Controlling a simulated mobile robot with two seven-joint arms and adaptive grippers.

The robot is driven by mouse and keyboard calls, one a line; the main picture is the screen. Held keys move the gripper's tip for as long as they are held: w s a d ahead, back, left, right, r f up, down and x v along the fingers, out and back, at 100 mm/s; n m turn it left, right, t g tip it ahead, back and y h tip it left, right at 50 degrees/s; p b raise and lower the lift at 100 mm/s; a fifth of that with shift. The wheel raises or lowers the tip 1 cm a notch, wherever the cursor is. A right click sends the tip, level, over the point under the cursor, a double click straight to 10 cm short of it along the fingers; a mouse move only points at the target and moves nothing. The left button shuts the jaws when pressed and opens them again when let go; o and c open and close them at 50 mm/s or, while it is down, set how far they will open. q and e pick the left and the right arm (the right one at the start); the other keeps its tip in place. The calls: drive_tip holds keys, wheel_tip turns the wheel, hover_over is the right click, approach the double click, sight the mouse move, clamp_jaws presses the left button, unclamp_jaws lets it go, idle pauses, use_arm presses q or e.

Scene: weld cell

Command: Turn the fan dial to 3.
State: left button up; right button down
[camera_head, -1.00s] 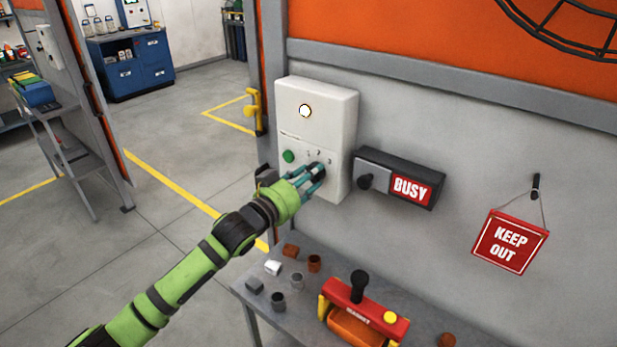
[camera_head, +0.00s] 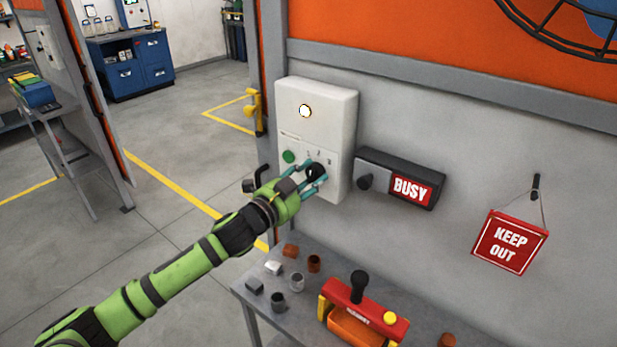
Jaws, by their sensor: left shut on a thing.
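The fan control box (camera_head: 318,120) is a white panel on the grey wall. It has a lit round lamp (camera_head: 305,111) at the top, a green button (camera_head: 289,157) and small printed numbers above a black dial (camera_head: 317,171). My left gripper (camera_head: 318,175) has its teal fingers closed around the black dial. The fingers hide part of the dial, so I cannot read its pointer. My right gripper is not in view.
A dark box with a black knob and BUSY sign (camera_head: 411,190) is right of the panel. A red KEEP OUT sign (camera_head: 510,241) hangs farther right. Below, a grey table (camera_head: 310,325) holds a red magnet tool (camera_head: 365,308) and several small blocks. Part of a fan guard shows top right.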

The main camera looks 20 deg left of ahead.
use_arm(q)
drive_tip(key=m, duration=0.6)
drive_tip(key=shift+m, duration=0.3)
idle(0.4)
drive_tip(key=o, duration=1.1)
drive_tip(key=shift+o, duration=0.2)
drive_tip(key=v, duration=1.2)
